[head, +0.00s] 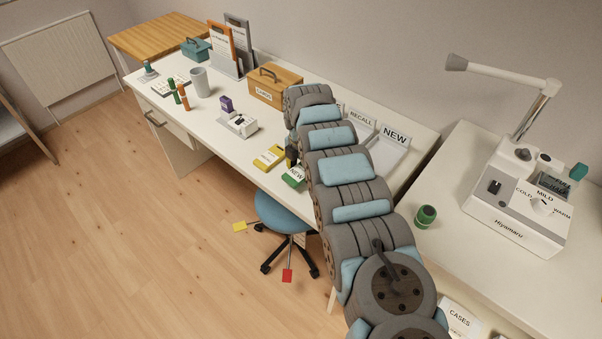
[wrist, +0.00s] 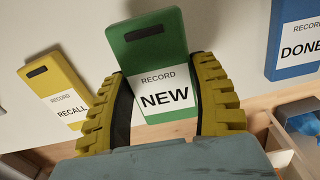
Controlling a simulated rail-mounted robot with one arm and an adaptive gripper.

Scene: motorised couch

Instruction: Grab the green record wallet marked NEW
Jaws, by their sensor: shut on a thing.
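The green record wallet (wrist: 145,54) has a white label reading RECORD NEW. In the wrist view it stands between the two yellow ribbed fingers of my gripper (wrist: 162,105), which are shut on its sides. In the head view the green wallet (head: 293,177) shows at the front edge of the white desk, next to my gripper (head: 292,158). My arm hides part of the gripper and desk there. I cannot tell whether the wallet still touches the desk.
A yellow RECALL wallet (wrist: 55,88) lies to the left and a blue DONE wallet (wrist: 292,38) to the right. Trays marked RECALL and NEW (head: 390,150) stand at the desk's back. A blue stool (head: 284,211) stands below the front edge.

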